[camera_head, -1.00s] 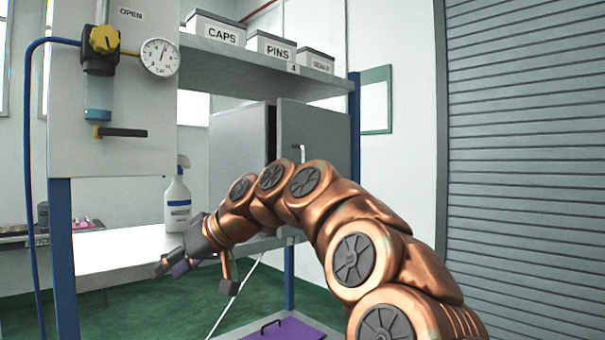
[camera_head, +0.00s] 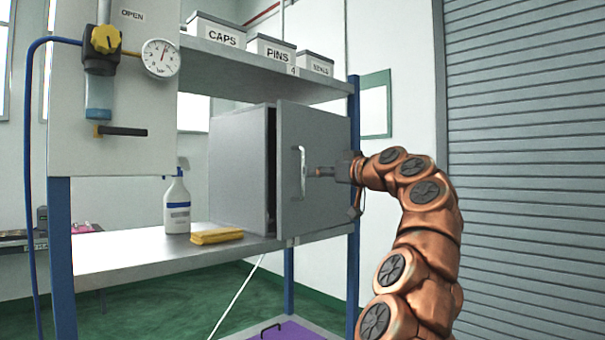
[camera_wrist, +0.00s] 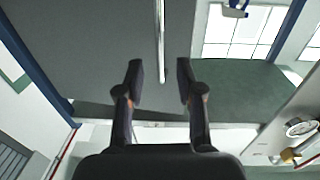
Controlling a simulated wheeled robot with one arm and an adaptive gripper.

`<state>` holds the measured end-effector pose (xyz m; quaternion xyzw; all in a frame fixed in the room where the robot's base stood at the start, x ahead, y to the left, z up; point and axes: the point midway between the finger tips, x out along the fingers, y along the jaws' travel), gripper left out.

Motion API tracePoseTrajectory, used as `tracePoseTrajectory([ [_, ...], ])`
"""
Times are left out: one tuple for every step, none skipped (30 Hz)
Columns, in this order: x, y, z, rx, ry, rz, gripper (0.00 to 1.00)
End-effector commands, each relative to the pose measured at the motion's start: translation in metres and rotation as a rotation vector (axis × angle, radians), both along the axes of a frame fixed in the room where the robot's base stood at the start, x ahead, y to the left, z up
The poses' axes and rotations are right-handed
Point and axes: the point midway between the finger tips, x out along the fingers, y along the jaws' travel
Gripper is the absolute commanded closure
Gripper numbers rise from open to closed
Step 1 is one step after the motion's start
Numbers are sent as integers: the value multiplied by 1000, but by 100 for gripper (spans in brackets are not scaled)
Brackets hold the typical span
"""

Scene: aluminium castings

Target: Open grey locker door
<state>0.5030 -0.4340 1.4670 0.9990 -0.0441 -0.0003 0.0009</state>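The grey locker (camera_head: 238,165) stands on the workbench shelf. Its grey door (camera_head: 335,130) stands slightly ajar, with a dark gap along its left edge. A pale vertical bar handle (camera_head: 303,172) is near the door's left side. My gripper (camera_head: 313,172) is just to the right of the handle in the head view, its fingers pointing at it. In the wrist view my gripper (camera_wrist: 159,75) is open and empty, and the handle (camera_wrist: 161,40) lines up between the fingertips. Whether the fingers are around the bar or just short of it, I cannot tell.
A spray bottle (camera_head: 177,204) and a yellow sponge or cloth (camera_head: 217,236) are on the bench left of the locker. Labelled boxes (camera_head: 270,48) sit on the shelf above. A blue post (camera_head: 353,130) stands right of the door. A gauge panel (camera_head: 115,155) is at left.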

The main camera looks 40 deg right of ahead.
Motion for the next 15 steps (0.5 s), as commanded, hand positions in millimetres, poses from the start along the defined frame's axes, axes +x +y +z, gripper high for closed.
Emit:
tracePoseTrajectory([
  [3,-1,1,-1,0,-1,63],
  [5,-1,1,-1,0,-1,63],
  [8,-1,2,-1,1,0,63],
  [12,-1,2,-1,1,0,63],
  [15,-2,2,-1,2,0,63],
  [20,-2,2,-1,2,0,63],
  [24,-2,3,-1,1,0,63],
  [28,-3,3,0,1,0,63],
  [34,-4,3,-1,1,-1,63],
  [38,-4,3,0,2,-2,63],
  [42,-5,2,0,2,-2,63],
  [48,-5,2,0,2,-2,63],
  [51,-6,2,1,2,-2,63],
  [54,-6,2,0,2,-2,63],
  [58,-7,2,0,2,-2,63],
])
